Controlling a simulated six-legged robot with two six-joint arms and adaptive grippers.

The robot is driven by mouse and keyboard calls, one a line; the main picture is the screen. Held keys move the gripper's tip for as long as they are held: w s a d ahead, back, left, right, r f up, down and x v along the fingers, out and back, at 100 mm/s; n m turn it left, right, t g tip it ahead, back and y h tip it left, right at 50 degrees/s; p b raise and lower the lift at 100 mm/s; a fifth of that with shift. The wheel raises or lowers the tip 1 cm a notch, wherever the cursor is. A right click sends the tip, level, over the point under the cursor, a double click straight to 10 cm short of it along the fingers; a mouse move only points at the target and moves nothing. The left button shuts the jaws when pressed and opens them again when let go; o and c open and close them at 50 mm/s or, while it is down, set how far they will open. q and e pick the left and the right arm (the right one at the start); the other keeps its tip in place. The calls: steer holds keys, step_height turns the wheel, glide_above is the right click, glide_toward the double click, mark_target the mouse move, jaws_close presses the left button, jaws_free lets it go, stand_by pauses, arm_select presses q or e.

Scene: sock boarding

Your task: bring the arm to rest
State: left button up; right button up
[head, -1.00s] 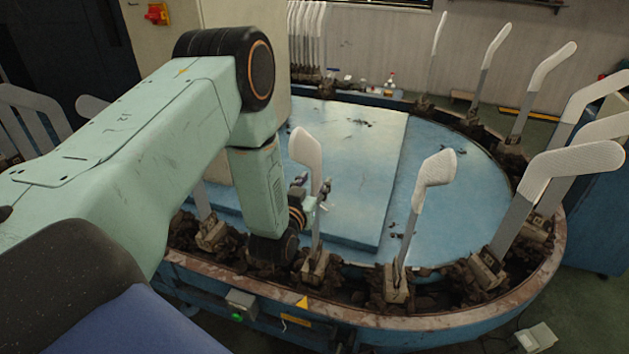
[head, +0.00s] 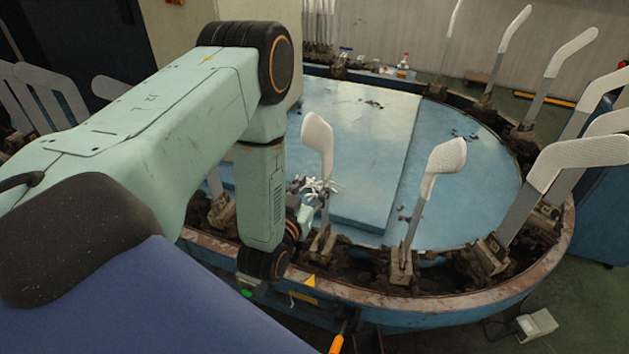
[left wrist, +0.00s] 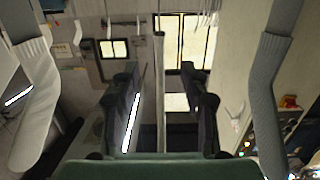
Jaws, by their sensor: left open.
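My left arm comes in from the left in the head view and bends down at its elbow. My left gripper (head: 322,188) is small there, just behind a foot form with a white sock (head: 318,143). In the left wrist view my left gripper (left wrist: 163,105) is open, its two dark fingers apart with nothing held between them. A pale upright post shows behind the gap. Sock-covered forms stand at both sides of that view, one at the left (left wrist: 40,105) and one at the right (left wrist: 265,90). My right gripper is in neither view.
An oval blue machine carries several upright sock forms around its dirty rim (head: 450,305). Another socked form (head: 444,160) stands right of the gripper. The blue middle platform (head: 375,165) is clear apart from small debris. An orange-handled tool (head: 337,344) shows at the bottom edge.

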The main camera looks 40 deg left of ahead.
arm_select(q)
steer(key=s+d+f+g+h+b, duration=0.1)
steer(key=s+d+f+g+h, duration=0.15)
steer(key=s+f+g, duration=0.4)
steer(key=s+d+f+g+h+b, duration=0.1)
steer(key=s+d+f+g+b, duration=0.2)
steer(key=s+f, duration=0.55)
steer(key=s+d+f+m+g+b, duration=0.1)
steer(key=s+d+f+g+b, duration=0.2)
steer(key=s+f, duration=0.2)
steer(key=s+d+f+m+g+b, duration=0.1)
steer(key=s+d+f+g+b, duration=0.1)
steer(key=s, duration=0.9)
step_height(320, 180, down, 3)
steer(key=shift+s+d+r+g+b, duration=0.15)
steer(key=shift+s+d+g+b, duration=0.2)
steer(key=shift+g+b, duration=0.65)
